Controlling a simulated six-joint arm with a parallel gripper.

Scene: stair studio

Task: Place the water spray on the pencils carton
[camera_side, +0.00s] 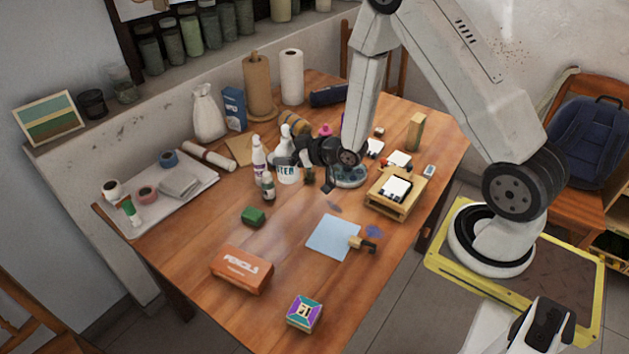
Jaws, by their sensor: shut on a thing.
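The water spray (287,167) is a white bottle with a trigger head and dark lettering, upright among other bottles toward the back of the table. My gripper (303,158) reaches it from the right and is shut on it; the fingertips are small and partly hidden here. I cannot tell whether the bottle's base touches the table. The pencils carton (242,269) is an orange-brown box marked PENCILS, lying flat near the front left table edge, with its top clear.
A white and purple bottle (258,160) and a small grey-green bottle (268,188) stand close left of the spray. A blue sheet (333,237) and a patterned cube (304,313) lie to the right of the carton.

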